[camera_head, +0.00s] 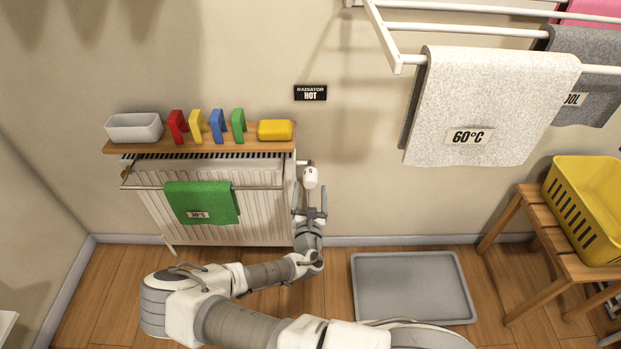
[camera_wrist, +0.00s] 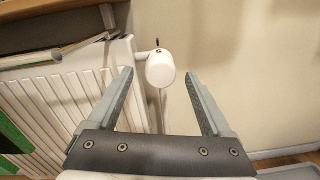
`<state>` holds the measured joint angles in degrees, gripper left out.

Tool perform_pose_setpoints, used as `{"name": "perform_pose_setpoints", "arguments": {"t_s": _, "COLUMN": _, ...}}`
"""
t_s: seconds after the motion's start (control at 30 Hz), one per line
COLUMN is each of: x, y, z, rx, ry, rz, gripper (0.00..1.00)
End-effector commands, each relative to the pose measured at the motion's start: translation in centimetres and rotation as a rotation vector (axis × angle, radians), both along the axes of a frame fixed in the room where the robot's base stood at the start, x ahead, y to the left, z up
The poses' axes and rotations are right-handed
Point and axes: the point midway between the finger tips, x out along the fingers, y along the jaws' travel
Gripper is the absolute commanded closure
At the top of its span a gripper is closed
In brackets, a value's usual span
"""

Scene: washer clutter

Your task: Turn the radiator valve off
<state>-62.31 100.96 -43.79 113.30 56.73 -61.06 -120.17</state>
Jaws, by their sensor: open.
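The radiator valve (camera_head: 310,178) is a white rounded knob at the upper right end of the white radiator (camera_head: 265,205). In the wrist view the valve knob (camera_wrist: 161,69) shows between and beyond the two fingertips, with a small dark mark on its top. My gripper (camera_head: 310,190) is just below the valve in the head view, with its fingers spread. In the wrist view my gripper (camera_wrist: 159,75) is open and empty, with a gap between each finger and the knob. A black sign (camera_head: 310,93) on the wall above reads "RADIATOR HOT".
A wooden shelf (camera_head: 115,148) above the radiator holds a grey tub, coloured clips and a yellow block. A green cloth (camera_head: 203,202) hangs on the radiator's front rail. A grey tray (camera_head: 412,288) lies on the floor to the right. The wall right of the valve is bare.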

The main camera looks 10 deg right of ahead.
Motion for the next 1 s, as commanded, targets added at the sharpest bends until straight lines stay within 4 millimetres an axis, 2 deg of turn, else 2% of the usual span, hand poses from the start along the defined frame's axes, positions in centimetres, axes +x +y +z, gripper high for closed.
{"name": "perform_pose_setpoints", "arguments": {"t_s": 0.1, "x": 2.1, "y": -0.5, "z": 0.0, "rx": 0.000, "ry": 0.000, "rz": -0.001, "gripper": 0.16}}
{"name": "perform_pose_setpoints", "arguments": {"t_s": 0.3, "x": 4.0, "y": -1.0, "z": 0.0, "rx": 0.000, "ry": 0.001, "rz": -0.001, "gripper": 0.16}}
{"name": "perform_pose_setpoints", "arguments": {"t_s": 0.67, "x": 4.4, "y": -1.0, "z": 0.0, "rx": -0.001, "ry": 0.001, "rz": 0.000, "gripper": 0.18}}
{"name": "perform_pose_setpoints", "arguments": {"t_s": 1.0, "x": 4.4, "y": -1.0, "z": 0.0, "rx": 0.000, "ry": 0.001, "rz": 0.000, "gripper": 0.79}}
